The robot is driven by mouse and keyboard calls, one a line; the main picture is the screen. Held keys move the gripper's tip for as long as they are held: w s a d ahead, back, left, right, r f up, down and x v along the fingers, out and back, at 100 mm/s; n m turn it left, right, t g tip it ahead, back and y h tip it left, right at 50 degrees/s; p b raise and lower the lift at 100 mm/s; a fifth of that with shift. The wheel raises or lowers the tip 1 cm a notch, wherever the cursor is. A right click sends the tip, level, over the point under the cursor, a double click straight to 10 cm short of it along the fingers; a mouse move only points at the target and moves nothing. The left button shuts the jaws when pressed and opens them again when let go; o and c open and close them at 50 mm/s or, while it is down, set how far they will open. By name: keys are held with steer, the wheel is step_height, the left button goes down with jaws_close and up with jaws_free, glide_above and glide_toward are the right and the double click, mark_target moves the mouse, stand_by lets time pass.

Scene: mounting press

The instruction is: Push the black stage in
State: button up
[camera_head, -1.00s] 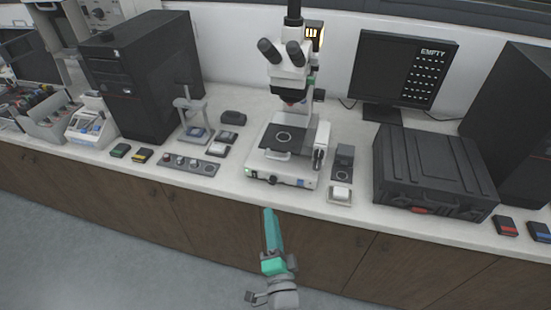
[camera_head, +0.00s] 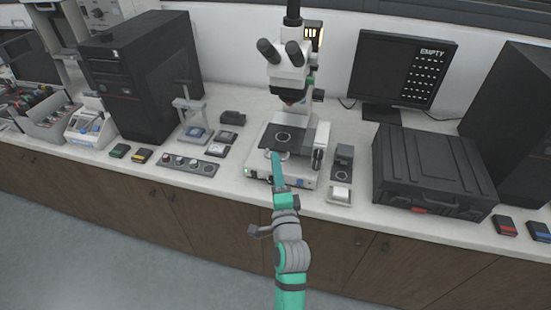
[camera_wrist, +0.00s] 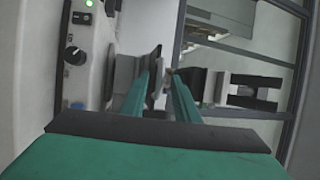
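The black stage (camera_head: 292,148) is a flat dark plate with a pale ring on it, on the white microscope base (camera_head: 308,182) under the objective. In the head view my gripper (camera_head: 275,157) is at the front left edge of the stage. I cannot tell whether it touches the stage. In the wrist view my two green fingers (camera_wrist: 161,80) point forward and come close together at their tips, with the base's panel, green light and knob to their left. Whether they are fully shut is unclear, and nothing is clearly held.
The microscope head (camera_head: 290,75) stands above the stage. A grey button panel (camera_head: 190,164) and small dark boxes lie to the left, a small white-topped block (camera_head: 340,195) and a large black case (camera_head: 430,170) to the right. The counter's front edge runs below.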

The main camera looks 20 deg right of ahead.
mark_target(281, 142)
steer(key=shift+x, duration=1.55)
